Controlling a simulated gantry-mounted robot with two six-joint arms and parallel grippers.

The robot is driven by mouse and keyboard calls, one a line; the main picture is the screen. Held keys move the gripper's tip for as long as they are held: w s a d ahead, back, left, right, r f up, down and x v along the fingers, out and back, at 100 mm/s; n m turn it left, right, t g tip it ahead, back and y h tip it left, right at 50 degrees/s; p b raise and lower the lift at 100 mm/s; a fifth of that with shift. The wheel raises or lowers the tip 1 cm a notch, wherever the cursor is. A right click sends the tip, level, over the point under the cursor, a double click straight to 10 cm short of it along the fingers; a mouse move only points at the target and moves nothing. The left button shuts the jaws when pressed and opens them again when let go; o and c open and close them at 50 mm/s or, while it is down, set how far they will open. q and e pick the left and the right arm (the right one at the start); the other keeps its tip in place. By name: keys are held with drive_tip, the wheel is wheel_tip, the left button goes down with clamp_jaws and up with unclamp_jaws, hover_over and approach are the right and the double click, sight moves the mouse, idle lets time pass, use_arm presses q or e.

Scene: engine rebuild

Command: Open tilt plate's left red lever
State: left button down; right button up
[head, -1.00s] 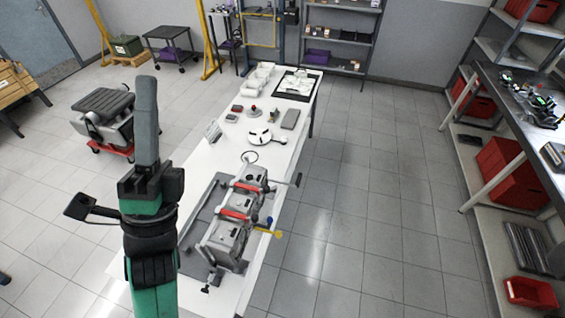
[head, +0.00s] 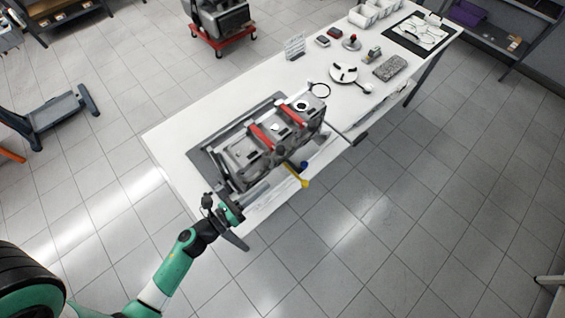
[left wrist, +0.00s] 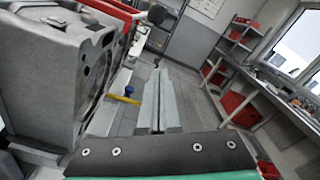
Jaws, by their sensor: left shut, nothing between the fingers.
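The tilt plate's grey fixture (head: 243,153) stands on the white table with a grey metal block on it. Two red levers cross it, the left one (head: 262,137) nearer my left arm and the right one (head: 291,115) farther along. My left gripper (head: 244,245) is shut and empty, beside the near end of the fixture and apart from the levers. In the left wrist view its closed fingers (left wrist: 160,80) point past the block (left wrist: 45,80) on the left. A red bar (left wrist: 110,9) shows there at the top; I cannot tell which lever it is. My right gripper is out of view.
A yellow handle (head: 297,178) and a dark-ended bar (head: 355,137) stick out from the fixture's right side. Behind it on the white table (head: 180,135) lie a round white part (head: 343,72) and a grey block (head: 390,68). The floor right of the table is clear.

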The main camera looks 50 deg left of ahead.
use_arm(q)
drive_tip(key=shift+r, duration=0.1)
drive_tip(key=w, duration=1.1)
drive_tip(key=s+a+r+p, duration=0.2)
drive_tip(key=r+p, duration=0.1)
drive_tip(key=shift+s+r, duration=0.1)
